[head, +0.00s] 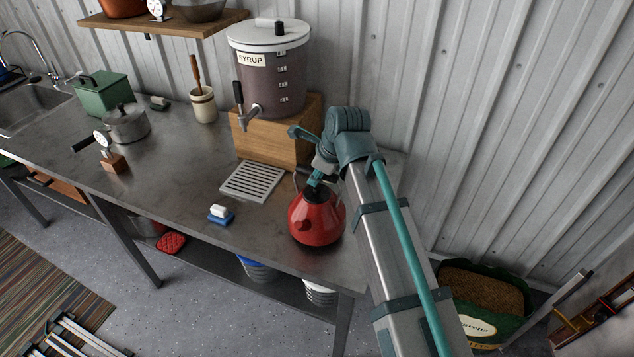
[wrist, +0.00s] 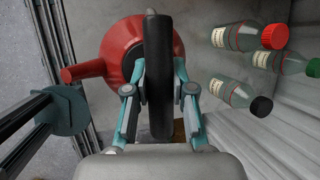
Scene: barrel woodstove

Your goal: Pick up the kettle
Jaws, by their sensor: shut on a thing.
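The red kettle (head: 317,222) is near the right end of the metal counter. I cannot tell whether its base touches the counter. In the wrist view the kettle (wrist: 118,50) shows its red body, a short spout pointing left and a thick black handle (wrist: 157,100). My gripper (head: 318,178) is above the kettle in the head view, at its handle. In the wrist view my gripper (wrist: 160,75) has one finger on each side of the black handle and is shut on it. The underside of the kettle is hidden.
A syrup dispenser (head: 268,75) stands on a wooden block (head: 262,140) behind the kettle. A slotted drip tray (head: 253,181) and a blue-and-white sponge (head: 221,214) are to its left. Bottles with red, green and black caps (wrist: 262,106) show in the wrist view.

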